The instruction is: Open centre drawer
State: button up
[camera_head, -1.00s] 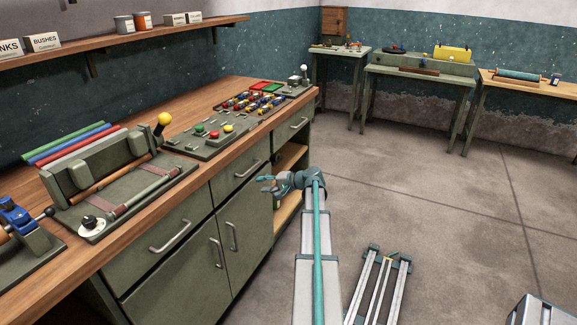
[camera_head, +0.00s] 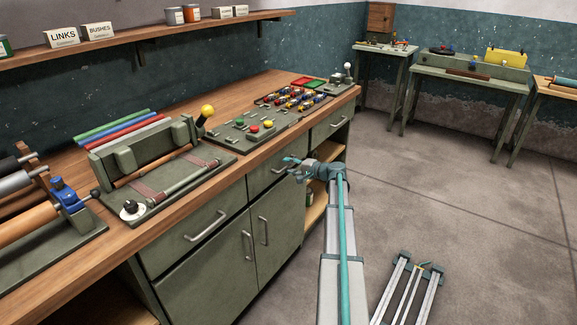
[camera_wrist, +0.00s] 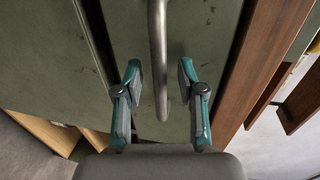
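The centre drawer (camera_head: 263,175) is a green drawer front under the wooden bench top, between a left and a right drawer. It looks shut. Its grey bar handle (camera_wrist: 158,55) runs up the middle of the wrist view, and its near end shows there. My gripper (camera_wrist: 159,75) is open, with one teal-and-grey finger on each side of the handle. No finger visibly touches it. In the head view my gripper (camera_head: 291,164) is in front of the centre drawer and partly covers the handle.
The left drawer (camera_head: 180,240) and right drawer (camera_head: 325,127) are shut, each with a bar handle. Cupboard doors (camera_head: 215,275) lie below. The bench top edge (camera_wrist: 262,60) is close on the right in the wrist view. The floor (camera_head: 460,220) to the right is mostly clear.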

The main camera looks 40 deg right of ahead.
jog(key=shift+w+a, duration=0.15)
jog(key=shift+w, duration=0.25)
grip_shut()
